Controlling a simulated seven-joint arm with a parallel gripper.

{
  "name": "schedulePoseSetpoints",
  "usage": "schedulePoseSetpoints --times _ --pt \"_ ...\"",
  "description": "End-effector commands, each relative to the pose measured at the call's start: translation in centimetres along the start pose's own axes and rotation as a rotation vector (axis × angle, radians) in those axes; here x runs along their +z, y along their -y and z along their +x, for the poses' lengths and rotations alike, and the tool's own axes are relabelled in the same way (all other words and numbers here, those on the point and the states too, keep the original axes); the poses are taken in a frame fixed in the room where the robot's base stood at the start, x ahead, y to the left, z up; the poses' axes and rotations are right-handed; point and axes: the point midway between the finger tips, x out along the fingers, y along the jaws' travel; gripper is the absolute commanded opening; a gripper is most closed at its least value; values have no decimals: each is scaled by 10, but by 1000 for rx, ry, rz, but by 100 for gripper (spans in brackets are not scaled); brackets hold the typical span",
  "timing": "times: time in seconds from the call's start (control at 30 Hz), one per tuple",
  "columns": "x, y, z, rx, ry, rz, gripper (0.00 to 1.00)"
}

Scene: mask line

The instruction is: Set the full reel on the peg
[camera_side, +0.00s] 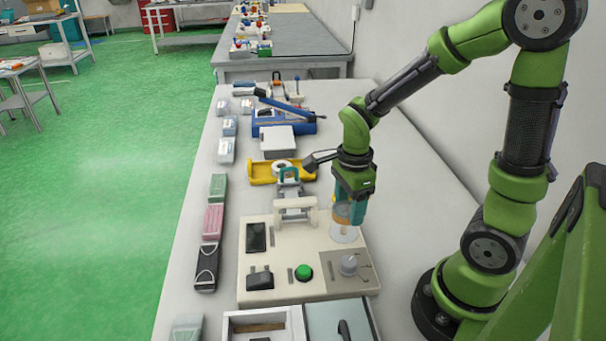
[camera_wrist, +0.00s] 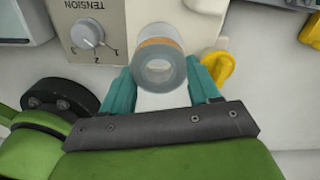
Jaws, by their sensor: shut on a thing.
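My gripper (camera_side: 350,207) points down over the right side of the cream machine panel (camera_side: 263,284), its teal fingers shut on a reel. The reel (camera_side: 341,214) has an orange-tan band and shows between the fingers. In the wrist view the reel (camera_wrist: 160,70) appears end-on, with a grey ring and a pale round centre, between both teal fingertips. A pale round disc (camera_side: 344,235) lies on the panel just under the reel. A peg cannot be made out. I cannot tell whether the reel touches the disc or stands above it.
The panel carries a green button (camera_side: 303,272) and a tension dial (camera_side: 348,265), also in the wrist view (camera_wrist: 88,33). A yellow holder (camera_side: 260,172) with a white roll stands behind. Packs of masks (camera_side: 213,221) line the table's left edge.

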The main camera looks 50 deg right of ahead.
Motion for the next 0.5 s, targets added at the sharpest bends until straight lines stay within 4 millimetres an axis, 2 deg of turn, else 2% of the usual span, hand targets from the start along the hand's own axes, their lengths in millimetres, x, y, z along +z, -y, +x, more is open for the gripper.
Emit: schedulePoseSetpoints --times 0.3,0.5 --pt "0 0 29 3 -1 1 31" --pt "0 0 40 2 0 0 31"
